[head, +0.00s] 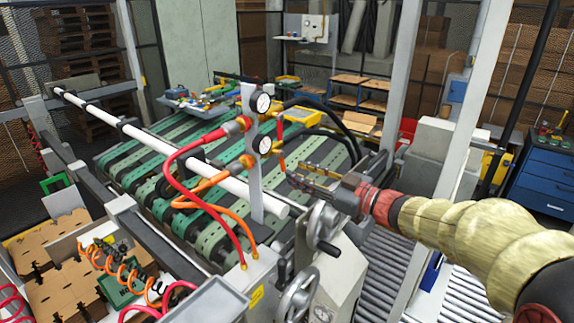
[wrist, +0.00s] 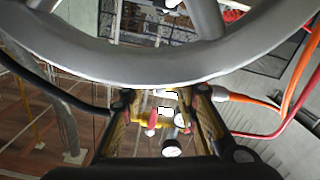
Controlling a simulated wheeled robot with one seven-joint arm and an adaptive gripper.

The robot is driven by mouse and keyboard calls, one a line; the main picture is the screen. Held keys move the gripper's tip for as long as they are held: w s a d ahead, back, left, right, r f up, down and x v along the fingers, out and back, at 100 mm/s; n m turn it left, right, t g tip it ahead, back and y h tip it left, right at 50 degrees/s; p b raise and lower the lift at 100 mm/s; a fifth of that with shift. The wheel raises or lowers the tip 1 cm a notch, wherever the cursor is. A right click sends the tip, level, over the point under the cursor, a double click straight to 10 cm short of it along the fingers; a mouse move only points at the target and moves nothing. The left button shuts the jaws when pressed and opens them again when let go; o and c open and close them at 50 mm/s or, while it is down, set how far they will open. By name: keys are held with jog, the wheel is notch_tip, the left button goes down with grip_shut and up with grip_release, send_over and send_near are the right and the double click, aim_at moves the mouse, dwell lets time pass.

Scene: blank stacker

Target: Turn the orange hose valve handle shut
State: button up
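A grey post (head: 252,200) carries two round gauges, an upper one (head: 262,103) and a lower one (head: 264,145). An orange hose (head: 222,206) joins the post at an orange-yellow fitting (head: 247,160) beside the lower gauge. The orange valve handle is too small to tell apart from this fitting. My gripper (head: 290,177) is right of the post, pointing toward it and apart from the fitting. In the wrist view its fingers (wrist: 157,95) are spread with nothing held. Beyond them show gauges (wrist: 172,148) and a yellow part (wrist: 150,121) with a red piece.
A grey handwheel (head: 324,228) stands just below my gripper; a large wheel rim (wrist: 150,62) crosses the wrist view close up. A red hose (head: 190,150) loops left of the post.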

aim_at(284, 166)
jog(key=p+x, duration=0.1)
jog(key=x, duration=0.4)
jog(key=c, duration=0.3)
jog(key=c, duration=0.4)
grip_shut()
